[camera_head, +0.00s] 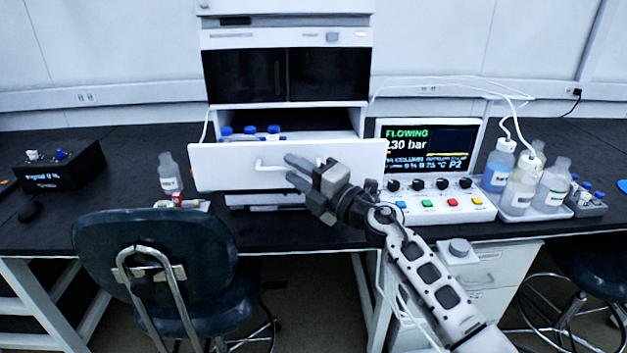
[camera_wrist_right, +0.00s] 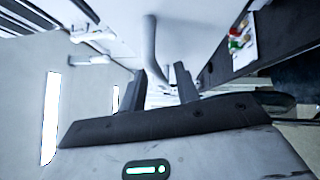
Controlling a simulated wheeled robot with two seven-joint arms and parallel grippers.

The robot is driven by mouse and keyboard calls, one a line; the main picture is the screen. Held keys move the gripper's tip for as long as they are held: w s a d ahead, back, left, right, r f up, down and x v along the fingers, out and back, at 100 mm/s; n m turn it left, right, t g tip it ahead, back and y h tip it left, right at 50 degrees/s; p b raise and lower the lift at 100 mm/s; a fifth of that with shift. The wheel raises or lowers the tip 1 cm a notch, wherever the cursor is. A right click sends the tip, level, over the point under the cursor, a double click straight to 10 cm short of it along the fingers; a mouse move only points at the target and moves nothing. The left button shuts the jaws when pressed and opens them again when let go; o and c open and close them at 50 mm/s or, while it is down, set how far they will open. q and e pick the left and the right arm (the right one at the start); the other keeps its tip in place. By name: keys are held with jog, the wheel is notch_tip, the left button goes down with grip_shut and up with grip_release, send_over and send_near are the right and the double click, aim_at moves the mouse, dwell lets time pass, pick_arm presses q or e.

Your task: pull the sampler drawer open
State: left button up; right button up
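The sampler drawer (camera_head: 225,168) stands pulled out from the white instrument stack, with several blue-capped vials (camera_head: 249,131) showing behind its front panel. Its white bar handle (camera_head: 262,164) is on the middle of the panel and partly hidden by my right gripper. My right gripper (camera_head: 291,170) is at the handle with its two fingers apart. In the right wrist view the handle (camera_wrist_right: 150,45) runs down toward the space between the dark fingertips (camera_wrist_right: 162,76); I see no finger closed on it. My left gripper is not in view.
A control panel with a screen (camera_head: 428,147) and coloured buttons stands right of the drawer, near my right forearm. Solvent bottles (camera_head: 523,185) stand farther right. A small bottle (camera_head: 170,172) is left of the drawer. A dark chair (camera_head: 155,245) stands in front of the bench.

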jog(key=v, duration=1.5)
jog(key=shift+s+d, duration=0.25)
jog(key=shift+f, duration=0.1)
jog(key=s+d+f+m+g+h, duration=0.3)
jog(key=s+f+m+h, duration=0.8)
jog(key=s+f+m, duration=1.1)
notch_tip(320, 180, down, 5)
jog(key=m, duration=0.4)
jog(key=shift+s+r, duration=0.2)
jog(key=shift+s, duration=0.1)
